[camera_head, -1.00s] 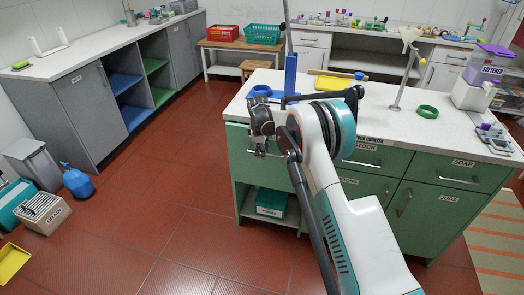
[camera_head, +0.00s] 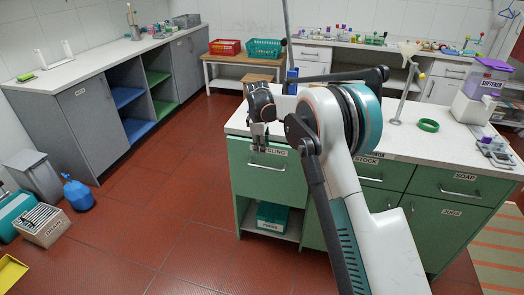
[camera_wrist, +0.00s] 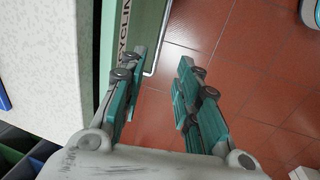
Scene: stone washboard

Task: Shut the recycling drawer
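The recycling drawer (camera_head: 240,172) is the green front at the left end of the counter unit. Its label is partly hidden by my gripper, and a bar handle lies below it. I cannot tell whether the drawer is flush or slightly out. My gripper (camera_head: 259,143) points down before the drawer's upper edge. In the wrist view, my gripper (camera_wrist: 158,60) is open and empty, with red floor between its fingers. Its left finger overlaps the drawer front (camera_wrist: 145,20) and its label. The handle (camera_wrist: 160,45) lies just beyond the fingertips, between them.
The white counter top (camera_head: 455,153) lies beside my arm. It carries a green ring (camera_head: 428,126), a stand and a softener container (camera_head: 490,78). A green box (camera_head: 272,216) sits on the shelf under the drawer. The red floor (camera_head: 165,210) to the left is open.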

